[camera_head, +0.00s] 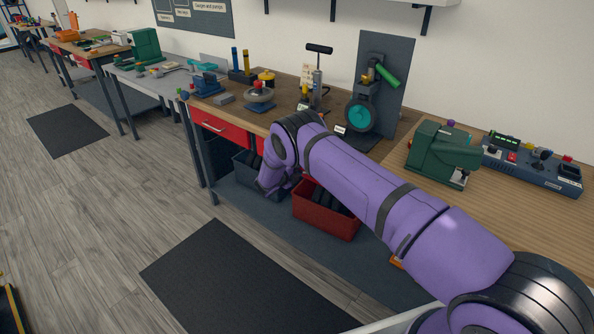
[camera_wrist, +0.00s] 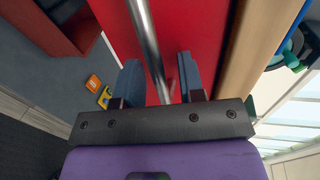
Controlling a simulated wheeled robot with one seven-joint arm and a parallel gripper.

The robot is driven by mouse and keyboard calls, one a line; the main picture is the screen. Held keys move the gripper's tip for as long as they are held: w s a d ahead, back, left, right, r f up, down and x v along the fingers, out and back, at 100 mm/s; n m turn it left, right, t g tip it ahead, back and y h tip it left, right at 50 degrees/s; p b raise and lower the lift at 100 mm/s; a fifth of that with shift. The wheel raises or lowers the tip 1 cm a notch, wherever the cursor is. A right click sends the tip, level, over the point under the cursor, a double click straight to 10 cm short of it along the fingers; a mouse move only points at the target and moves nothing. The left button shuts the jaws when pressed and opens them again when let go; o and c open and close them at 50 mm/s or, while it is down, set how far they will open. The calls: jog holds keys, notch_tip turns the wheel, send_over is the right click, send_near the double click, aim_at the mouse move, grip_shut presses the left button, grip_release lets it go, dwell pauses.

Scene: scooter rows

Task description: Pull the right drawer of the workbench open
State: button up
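In the wrist view, a red drawer front (camera_wrist: 185,30) fills the middle, with a silver bar handle (camera_wrist: 149,40) across it. My gripper (camera_wrist: 159,82) has its two blue-grey fingers apart, one on each side of the handle, with gaps showing between bar and fingers. In the head view, my purple arm reaches down to the front of the wooden-topped workbench (camera_head: 285,92), and its end hides the fingers and the drawer there. Another red drawer (camera_head: 222,129) with a bar handle shows left of my arm and looks shut.
A red bin (camera_head: 325,215) and a dark bin (camera_head: 245,178) stand on the lower shelf under the arm. A drill-like stand (camera_head: 362,110) and small tools are on the bench top. A dark mat (camera_head: 235,280) lies on open floor in front.

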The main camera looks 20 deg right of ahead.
grip_shut()
jog(key=f+v, duration=0.2)
jog(key=v, duration=1.1)
jog(key=a+f+v, duration=0.1)
jog(key=f+v, duration=0.2)
jog(key=v, duration=1)
jog(key=s+f+v, duration=0.1)
jog(key=f+v, duration=0.2)
jog(key=v, duration=1)
jog(key=shift+a, duration=0.4)
grip_release()
